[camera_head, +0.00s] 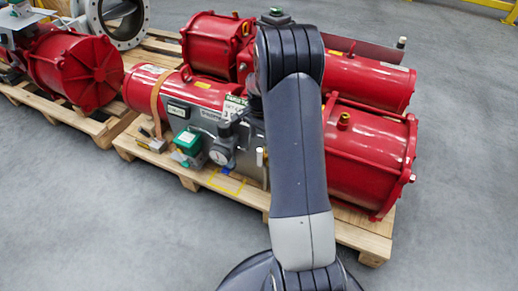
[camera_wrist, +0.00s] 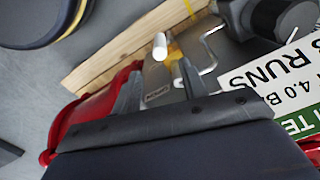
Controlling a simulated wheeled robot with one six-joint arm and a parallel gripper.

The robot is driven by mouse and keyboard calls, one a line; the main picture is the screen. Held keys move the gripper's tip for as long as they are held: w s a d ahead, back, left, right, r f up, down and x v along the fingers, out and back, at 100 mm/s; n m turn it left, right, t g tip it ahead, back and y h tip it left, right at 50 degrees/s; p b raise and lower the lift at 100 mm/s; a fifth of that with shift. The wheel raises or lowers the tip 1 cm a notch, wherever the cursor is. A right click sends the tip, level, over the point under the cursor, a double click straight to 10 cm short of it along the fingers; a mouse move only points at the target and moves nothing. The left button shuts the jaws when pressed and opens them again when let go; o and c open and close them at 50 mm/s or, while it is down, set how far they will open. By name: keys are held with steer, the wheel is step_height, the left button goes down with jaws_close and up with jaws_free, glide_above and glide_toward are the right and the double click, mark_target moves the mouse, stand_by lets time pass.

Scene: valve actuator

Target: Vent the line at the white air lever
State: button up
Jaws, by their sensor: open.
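The white air lever (camera_wrist: 160,46) shows in the wrist view as a short white rod with a rounded end, just beyond my fingertips and roughly in line with the gap between them. In the head view, the lever (camera_head: 259,157) stands upright on the front of the red actuator, just left of my arm. My gripper (camera_wrist: 160,68) is open, its two grey fingers apart with nothing between them. I see no contact with the lever. In the head view my gripper is hidden behind my arm.
The red actuator (camera_head: 370,160) lies on a wooden pallet (camera_head: 225,185). A grey regulator (camera_head: 222,150) and a green-topped box (camera_head: 188,142) sit left of the lever. A bent metal rod (camera_wrist: 207,50) and a white sign (camera_wrist: 285,85) are close on the right in the wrist view.

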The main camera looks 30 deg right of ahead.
mark_target(260, 150)
step_height(260, 150, down, 8)
steer(key=shift+f+b, duration=0.2)
steer(key=shift+b, duration=0.7)
jaws_close()
